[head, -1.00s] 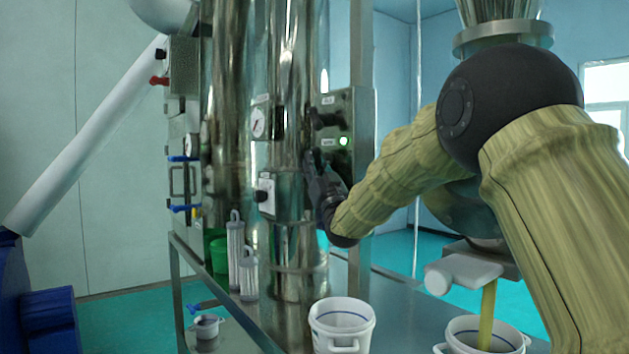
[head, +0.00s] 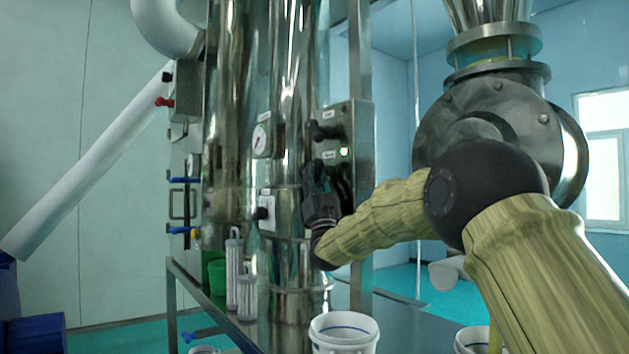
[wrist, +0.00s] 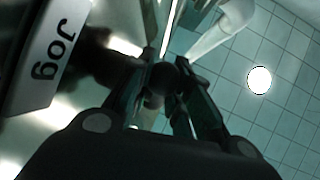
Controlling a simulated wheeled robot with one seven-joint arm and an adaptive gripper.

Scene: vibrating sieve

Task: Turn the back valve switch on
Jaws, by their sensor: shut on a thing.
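A grey control panel (head: 338,118) on the steel frame carries a black knob (head: 322,131) at its top and a lit green light (head: 345,152) below. My gripper (head: 314,172) is at the panel's lower left, below the green light, fingers upward. In the wrist view my gripper (wrist: 166,75) is shut on a dark rounded knob (wrist: 158,82), beside a white "Jog" label (wrist: 42,62). The head view hides most of this knob behind the gripper. Valves with a red handle (head: 164,102) and blue handles (head: 183,180) are at the left; I cannot tell which is the back valve.
A round gauge (head: 260,139) and a small white switch box (head: 267,211) are on the steel column left of my gripper. White filter cartridges (head: 234,268) and a white bucket (head: 343,331) stand below. A large steel machine (head: 490,115) is behind my arm.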

